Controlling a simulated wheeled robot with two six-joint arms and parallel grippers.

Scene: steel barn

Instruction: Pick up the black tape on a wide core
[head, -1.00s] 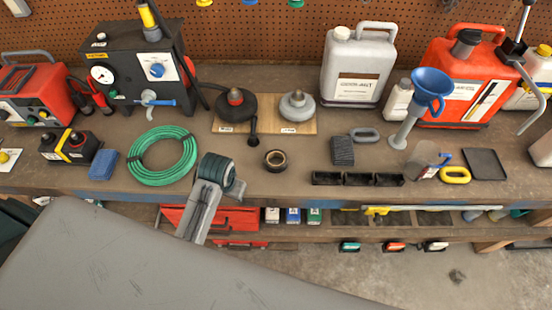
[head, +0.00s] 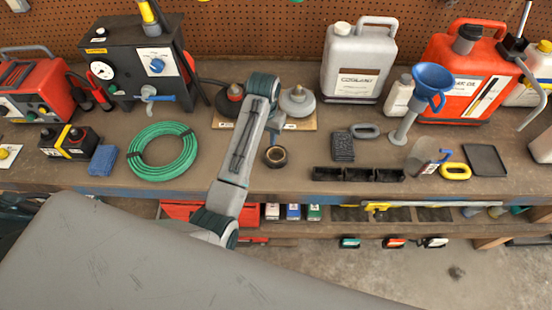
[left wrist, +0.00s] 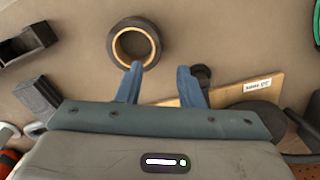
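The black tape on a wide tan core (head: 276,156) lies flat on the bench, just right of my left arm in the head view. In the left wrist view the tape (left wrist: 154,42) is at the top, left of centre, with its hole facing the camera. My left gripper (left wrist: 162,82) is open and empty, its two blue fingers apart. The left-hand finger's tip appears at the tape's lower rim; I cannot tell whether it touches. In the head view my forearm mostly hides the gripper. My right gripper is not in view.
A board (head: 300,124) with two round-based pieces stands behind the tape, and a dark knobbed piece shows near my right-hand finger in the wrist view. A green hose coil (head: 163,173) lies left, a black divided tray (head: 358,174) right.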

